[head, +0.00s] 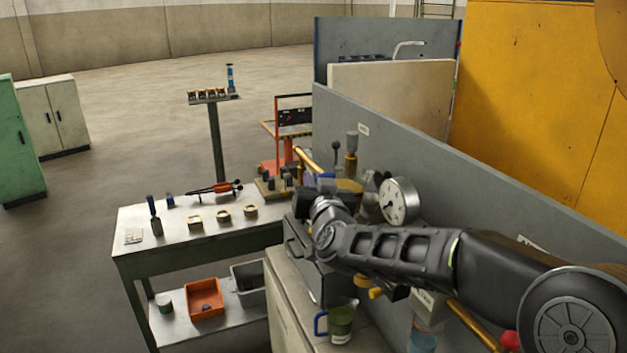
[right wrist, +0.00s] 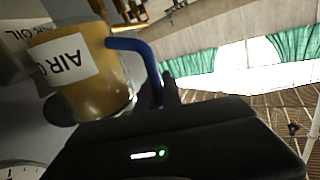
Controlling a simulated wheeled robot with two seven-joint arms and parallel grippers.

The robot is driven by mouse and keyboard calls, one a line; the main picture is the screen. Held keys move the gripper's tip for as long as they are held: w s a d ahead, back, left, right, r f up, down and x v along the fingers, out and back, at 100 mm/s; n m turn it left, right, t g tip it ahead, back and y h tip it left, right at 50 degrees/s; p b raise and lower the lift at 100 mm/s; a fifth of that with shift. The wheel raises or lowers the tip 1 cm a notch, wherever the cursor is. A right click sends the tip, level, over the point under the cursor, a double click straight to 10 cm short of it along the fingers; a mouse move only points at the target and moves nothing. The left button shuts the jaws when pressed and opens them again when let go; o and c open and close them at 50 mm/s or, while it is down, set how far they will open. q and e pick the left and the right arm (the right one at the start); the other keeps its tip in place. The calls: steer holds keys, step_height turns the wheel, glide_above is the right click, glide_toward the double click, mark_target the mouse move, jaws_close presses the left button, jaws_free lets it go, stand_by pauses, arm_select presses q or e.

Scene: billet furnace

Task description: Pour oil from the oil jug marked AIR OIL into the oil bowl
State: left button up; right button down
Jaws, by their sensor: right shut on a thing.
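The amber oil jug (right wrist: 88,82) shows in the right wrist view, with a white label whose AIR lettering appears upside down. Its blue handle (right wrist: 140,52) reaches my right gripper (right wrist: 165,92), which is shut on it. The wrist picture looks inverted, so the jug seems roughly upright. My left gripper is out of view.
A green jug (head: 341,324) with a blue handle stands on the cabinet top (head: 310,335). The dial gauge (head: 398,200) and grey panel (head: 480,190) border my right arm. A workbench (head: 180,235) with small parts stands left, above an orange bin (head: 204,298).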

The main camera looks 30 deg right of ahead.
steer(key=shift+a+f+m+b, duration=0.1)
steer(key=shift+f+m+b, duration=0.45)
steer(key=shift+f+m, duration=0.2)
steer(key=shift+r, duration=0.1)
steer(key=shift+r+m+p, duration=0.45)
steer(key=shift+r+m, duration=0.3)
steer(key=shift+r, duration=0.05)
steer(key=shift+r+g, duration=0.15)
steer(key=shift+g, duration=0.15)
stand_by(0.6)
steer(key=shift+d+r+m+p, duration=0.35)
steer(key=shift+r+m+p, duration=0.2)
steer(key=shift+r+m, duration=0.25)
stand_by(0.7)
steer(key=shift+r, duration=0.15)
